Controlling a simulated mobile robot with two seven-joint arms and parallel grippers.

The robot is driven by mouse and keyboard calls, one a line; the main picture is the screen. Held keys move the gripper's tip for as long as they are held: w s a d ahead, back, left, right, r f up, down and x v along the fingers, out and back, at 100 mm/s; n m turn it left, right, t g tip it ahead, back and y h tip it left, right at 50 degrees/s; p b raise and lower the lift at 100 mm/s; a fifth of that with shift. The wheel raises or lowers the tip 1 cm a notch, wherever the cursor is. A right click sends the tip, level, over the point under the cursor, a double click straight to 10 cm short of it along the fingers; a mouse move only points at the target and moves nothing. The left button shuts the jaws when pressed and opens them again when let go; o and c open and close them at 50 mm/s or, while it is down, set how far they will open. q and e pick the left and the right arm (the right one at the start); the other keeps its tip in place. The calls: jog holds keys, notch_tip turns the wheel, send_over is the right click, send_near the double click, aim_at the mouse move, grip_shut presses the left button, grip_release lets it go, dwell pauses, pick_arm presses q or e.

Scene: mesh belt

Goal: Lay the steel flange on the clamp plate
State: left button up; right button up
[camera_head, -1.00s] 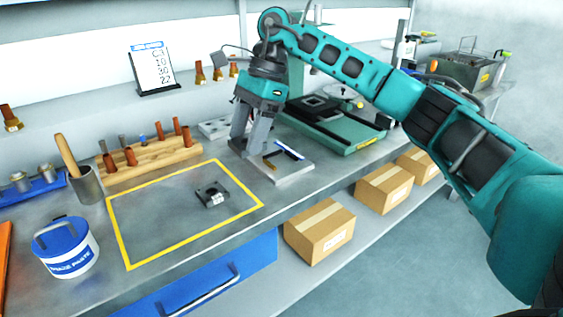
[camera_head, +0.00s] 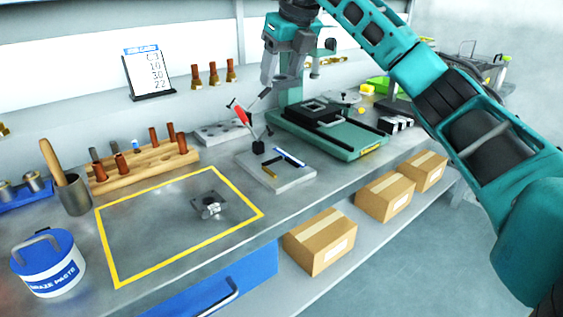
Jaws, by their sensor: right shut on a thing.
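The steel flange (camera_head: 209,204), a small dark square piece with a bright round part, lies inside the yellow outline on the bench. The clamp plate (camera_head: 288,184) is a grey slab to its right, with a blue-and-white bar and a brass piece on top. A red-handled clamp (camera_head: 241,114) stands at the plate's back left corner, tilted upward. My right gripper (camera_head: 267,86) is above the plate, its fingers shut at the upper end of the clamp's grey lever; the exact contact is too small to see. My left gripper is out of view.
A wooden rack (camera_head: 140,171) of tools, a cup (camera_head: 73,196) and a paste tub (camera_head: 48,265) stand at the left. A green machine (camera_head: 340,139) stands behind and right of the plate. The yellow-outlined area is otherwise clear. Boxes (camera_head: 320,243) sit on a lower shelf.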

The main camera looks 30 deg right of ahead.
notch_tip(320, 180, down, 14)
jog(key=shift+f+b, duration=0.1)
jog(key=shift+b, duration=1)
notch_tip(320, 180, down, 4)
jog(key=shift+f+b, duration=0.1)
jog(key=shift+b, duration=0.25)
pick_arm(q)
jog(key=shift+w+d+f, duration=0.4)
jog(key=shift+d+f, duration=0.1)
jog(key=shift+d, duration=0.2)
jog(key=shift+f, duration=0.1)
pick_arm(e)
jog(key=shift+f, duration=0.6)
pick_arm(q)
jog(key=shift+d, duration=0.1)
pick_arm(e)
jog(key=shift+s, duration=0.1)
